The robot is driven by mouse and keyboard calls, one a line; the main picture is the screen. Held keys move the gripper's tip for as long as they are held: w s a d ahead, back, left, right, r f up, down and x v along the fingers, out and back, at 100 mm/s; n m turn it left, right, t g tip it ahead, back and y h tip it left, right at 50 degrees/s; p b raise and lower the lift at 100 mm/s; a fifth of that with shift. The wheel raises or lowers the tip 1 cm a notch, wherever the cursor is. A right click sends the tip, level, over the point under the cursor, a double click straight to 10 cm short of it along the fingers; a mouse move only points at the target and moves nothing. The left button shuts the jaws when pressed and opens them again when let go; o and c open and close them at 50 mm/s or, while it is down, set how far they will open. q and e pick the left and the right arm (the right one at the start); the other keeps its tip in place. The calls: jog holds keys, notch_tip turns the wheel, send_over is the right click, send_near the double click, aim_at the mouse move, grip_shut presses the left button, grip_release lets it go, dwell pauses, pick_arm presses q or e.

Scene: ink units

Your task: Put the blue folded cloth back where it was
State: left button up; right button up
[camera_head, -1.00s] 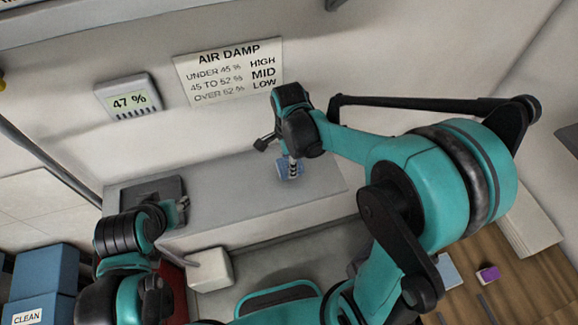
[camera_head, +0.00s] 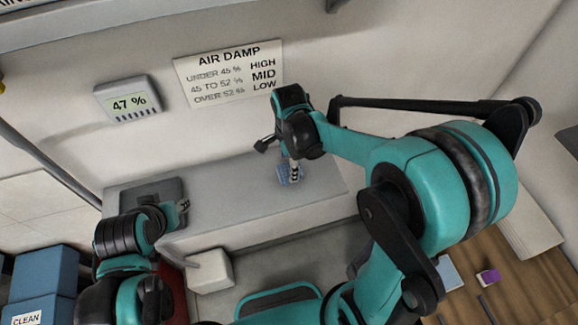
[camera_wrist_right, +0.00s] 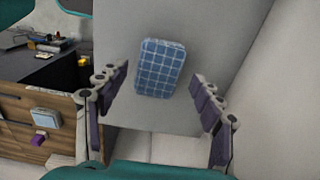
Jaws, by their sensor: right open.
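The blue folded cloth (camera_head: 284,175) with a pale grid lies on the grey counter top (camera_head: 232,190), below the AIR DAMP sign. It also shows in the right wrist view (camera_wrist_right: 160,68), lying flat between and beyond the open fingers. My right gripper (camera_head: 294,172) is above the counter, beside and partly over the cloth in the head view. In the right wrist view its fingers (camera_wrist_right: 158,95) are spread wide with nothing between them. My left gripper (camera_head: 184,204) is at the counter's left end, near a dark flat tray (camera_head: 140,192); its jaw state is too small to tell.
A meter reading 47 % (camera_head: 128,100) and the AIR DAMP sign (camera_head: 229,74) are on the back wall. A white block (camera_head: 210,271) stands below the counter front. Blue boxes (camera_head: 45,270) are at lower left. The counter's middle is clear.

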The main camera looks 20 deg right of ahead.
notch_tip(320, 180, up, 9)
jog(key=p, duration=0.1)
jog(key=s+d+n+t, duration=0.2)
jog(key=s+n, duration=0.3)
jog(key=n, duration=0.3)
jog(key=s+d+r+n+t, duration=0.1)
jog(key=s+d+n+t, duration=0.1)
jog(key=s+n+t, duration=0.3)
jog(key=n, duration=0.4)
jog(key=shift+s+d+r+n, duration=0.2)
jog(key=shift+d+r+n, duration=0.1)
jog(key=shift+d, duration=0.1)
